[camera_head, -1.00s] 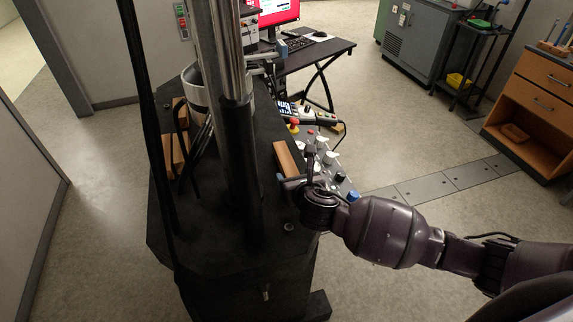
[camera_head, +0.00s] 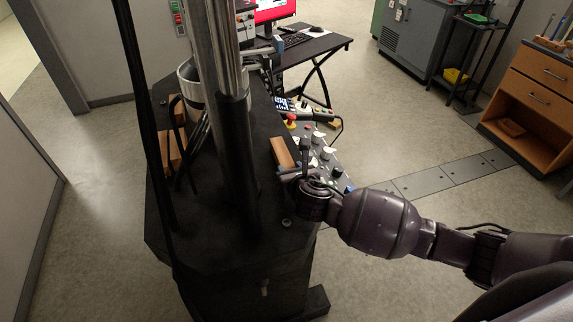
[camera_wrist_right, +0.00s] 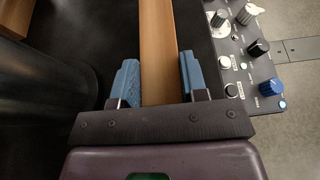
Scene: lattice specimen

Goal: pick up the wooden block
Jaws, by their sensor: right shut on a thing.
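The wooden block (camera_head: 284,152) is a long brown bar on the black machine top, just left of the knob panel. In the right wrist view the block (camera_wrist_right: 158,45) runs lengthwise away from me between the two blue fingers. My right gripper (camera_head: 287,174) is at the block's near end and is shut on it. In the wrist view the fingers of this gripper (camera_wrist_right: 159,78) lie along the block's two sides. The block's near end is hidden by the gripper. I cannot tell whether the block is clear of the surface. My left gripper is not in view.
A steel column (camera_head: 232,130) rises left of the block. Other wooden pieces (camera_head: 172,150) lie beyond it. The control panel (camera_head: 325,160) with knobs is close on the right. A desk (camera_head: 325,45) with a monitor stands behind.

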